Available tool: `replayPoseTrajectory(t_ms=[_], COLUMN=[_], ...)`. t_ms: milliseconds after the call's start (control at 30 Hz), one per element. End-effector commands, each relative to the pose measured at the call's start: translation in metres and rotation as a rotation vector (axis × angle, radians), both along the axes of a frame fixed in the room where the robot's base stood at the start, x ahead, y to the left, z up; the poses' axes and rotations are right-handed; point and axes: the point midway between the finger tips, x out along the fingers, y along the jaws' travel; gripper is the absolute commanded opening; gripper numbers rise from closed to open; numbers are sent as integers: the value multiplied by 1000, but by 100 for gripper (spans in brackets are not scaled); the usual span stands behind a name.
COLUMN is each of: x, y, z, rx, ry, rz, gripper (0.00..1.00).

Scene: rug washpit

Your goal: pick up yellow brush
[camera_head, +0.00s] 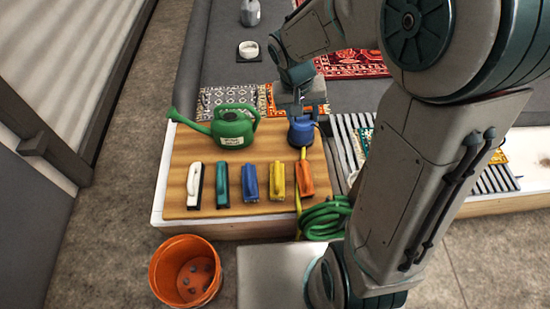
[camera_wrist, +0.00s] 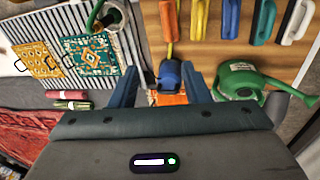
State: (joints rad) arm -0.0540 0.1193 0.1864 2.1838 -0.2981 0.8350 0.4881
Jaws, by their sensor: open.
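The yellow brush (camera_head: 277,181) lies on the wooden board (camera_head: 232,160), fourth from the left in a row of brushes. It sits between a blue brush (camera_head: 250,183) and an orange brush (camera_head: 304,178). In the wrist view the yellow brush (camera_wrist: 200,18) is at the top edge, partly cut off. My gripper (camera_head: 291,106) is open and empty, behind the row and beyond the orange brush. In the wrist view its fingers (camera_wrist: 162,68) are spread, with a blue pump-like object (camera_wrist: 172,73) showing between them. I cannot tell how far above that object they are.
A white brush (camera_head: 194,185) and a teal brush (camera_head: 222,185) lie left of the blue one. A green watering can (camera_head: 227,127) stands behind the row. A coiled green hose (camera_head: 325,218) and slatted grate (camera_head: 348,145) are at right. An orange bucket (camera_head: 186,271) stands in front.

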Motion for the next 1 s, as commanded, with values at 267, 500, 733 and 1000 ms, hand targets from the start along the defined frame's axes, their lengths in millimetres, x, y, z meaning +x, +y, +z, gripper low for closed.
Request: replayPoseTrajectory(t_ms=[267, 500, 733, 1000], x=[48, 64, 67, 65], y=[49, 76, 78, 68], z=[-167, -241, -272, -323], rx=[-17, -12, -10, -10], ry=[58, 79, 84, 85], rz=[-7, -21, -26, -26], gripper=[43, 43, 43, 43])
